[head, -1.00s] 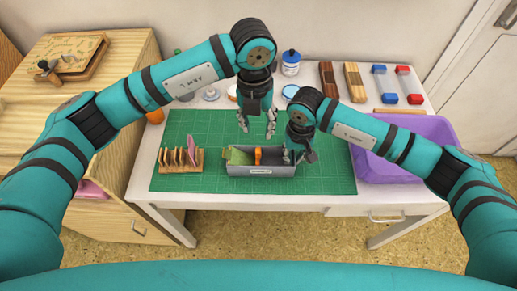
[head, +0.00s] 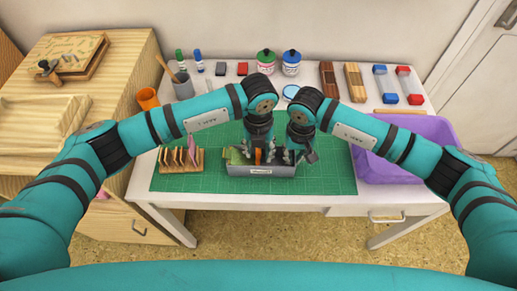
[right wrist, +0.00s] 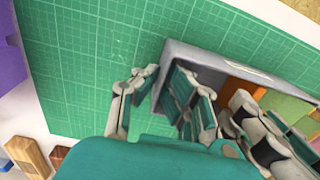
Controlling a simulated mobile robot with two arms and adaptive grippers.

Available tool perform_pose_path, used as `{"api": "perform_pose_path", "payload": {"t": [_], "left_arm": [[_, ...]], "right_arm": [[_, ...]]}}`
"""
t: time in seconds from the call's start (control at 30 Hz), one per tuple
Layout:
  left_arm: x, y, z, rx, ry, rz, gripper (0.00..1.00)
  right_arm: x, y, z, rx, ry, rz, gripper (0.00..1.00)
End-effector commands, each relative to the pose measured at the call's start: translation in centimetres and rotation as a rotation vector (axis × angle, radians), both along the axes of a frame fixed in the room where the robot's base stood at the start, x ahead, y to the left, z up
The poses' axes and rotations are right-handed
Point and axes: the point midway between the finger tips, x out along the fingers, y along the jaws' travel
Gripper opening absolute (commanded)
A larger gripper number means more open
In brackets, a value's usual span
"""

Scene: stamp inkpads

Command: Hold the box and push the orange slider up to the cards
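The grey box (head: 262,173) stands on the green mat, with green cards (head: 236,157) in its left part and the orange slider (head: 258,157) upright beside them. My left gripper (head: 260,153) is down at the box, fingers apart, one on each side of the slider; whether they touch it is unclear. My right gripper (head: 297,155) is at the box's right end. There, the left gripper's fingers partly hide the orange slider (right wrist: 240,91).
A wooden rack of cards (head: 181,160) stands left of the box. A purple bin (head: 433,132) is at the right. Bottles, ink pads and stamps line the table's back. The green mat (head: 325,178) is clear right of the box.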

Motion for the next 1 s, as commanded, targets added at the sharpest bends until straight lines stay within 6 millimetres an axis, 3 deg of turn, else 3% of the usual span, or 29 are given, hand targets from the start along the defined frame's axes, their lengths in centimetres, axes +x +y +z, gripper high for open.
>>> {"api": "perform_pose_path", "payload": {"t": [0.27,0.6,1.0], "left_arm": [[0.01,-0.02,-0.18,0.0,-0.001,-0.001,0.38],[0.01,-0.02,-0.14,0.0,0.0,0.0,0.0],[0.05,0.28,-0.14,0.0,-0.001,0.001,0.0]], "right_arm": [[0.0,0.01,0.01,0.0,0.0,0.0,0.0],[0.01,0.01,0.01,0.0,0.0,0.0,0.0],[0.01,-0.01,0.0,0.0,0.0,0.0,0.0]]}}
